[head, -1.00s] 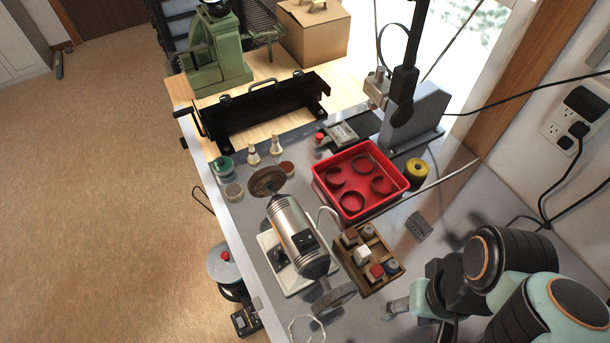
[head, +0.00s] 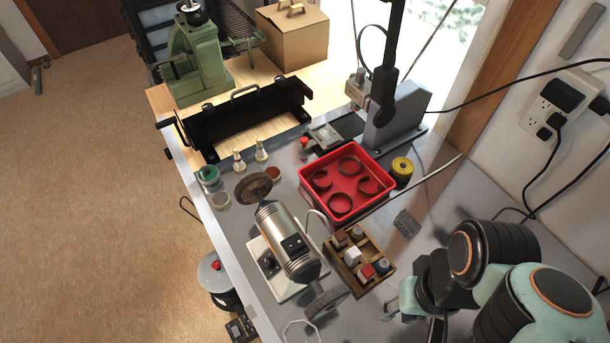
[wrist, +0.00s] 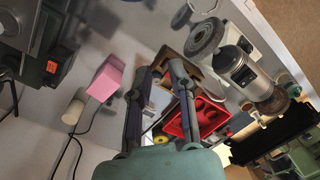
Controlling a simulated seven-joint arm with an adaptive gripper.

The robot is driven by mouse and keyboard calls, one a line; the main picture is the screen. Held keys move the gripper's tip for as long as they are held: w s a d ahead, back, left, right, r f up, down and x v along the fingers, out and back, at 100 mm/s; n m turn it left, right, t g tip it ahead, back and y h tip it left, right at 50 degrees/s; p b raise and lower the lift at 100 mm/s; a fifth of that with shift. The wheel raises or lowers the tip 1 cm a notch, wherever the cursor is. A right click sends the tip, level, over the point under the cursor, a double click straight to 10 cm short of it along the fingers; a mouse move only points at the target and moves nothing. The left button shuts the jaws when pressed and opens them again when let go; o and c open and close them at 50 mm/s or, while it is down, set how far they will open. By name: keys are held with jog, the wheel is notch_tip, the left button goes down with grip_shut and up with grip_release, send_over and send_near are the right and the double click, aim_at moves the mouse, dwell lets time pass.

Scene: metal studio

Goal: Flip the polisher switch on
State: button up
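The polisher (head: 288,240) is a silver cylindrical motor with a wheel at each end, on a pale base on the bench. A black switch plate (head: 293,246) sits on its body; I cannot tell the switch's position. The polisher also shows at upper right in the wrist view (wrist: 235,68), with a dark switch plate (wrist: 240,73). My gripper (head: 392,310) is right of the polisher in the head view, apart from it and partly hidden by my arm. In the wrist view my gripper (wrist: 158,66) is open, its two dark fingers apart with nothing gripped.
A wooden tray of small blocks (head: 379,287) stands between polisher and gripper. A red tray with rings (head: 387,176) lies behind it. A pink block (wrist: 105,78) and pale cylinder (wrist: 74,108) show in the wrist view. A power outlet (head: 548,104) with cords is on the wall.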

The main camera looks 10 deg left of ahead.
jog(key=shift+n+t, duration=0.5)
jog(key=w+r, duration=0.1)
jog(key=w+a+r, duration=0.1)
jog(key=w+r, duration=0.1)
jog(key=shift+w+r, duration=0.25)
jog(key=shift+w, duration=0.05)
grip_shut()
jog(key=r+n+g, duration=0.1)
jog(key=n+g, duration=0.1)
jog(key=n, duration=0.5)
send_over(290, 247)
jog(key=w+d, duration=0.1)
jog(key=w, duration=0.1)
jog(key=shift+s+d, duration=0.2)
jog(key=shift+s, duration=0.05)
jog(key=f, duration=0.4)
jog(key=s+f, duration=0.1)
jog(key=f, duration=0.4)
jog(key=a+f, duration=0.1)
jog(key=f, duration=0.4)
jog(key=shift+s, duration=0.15)
jog(key=shift+a, duration=0.1)
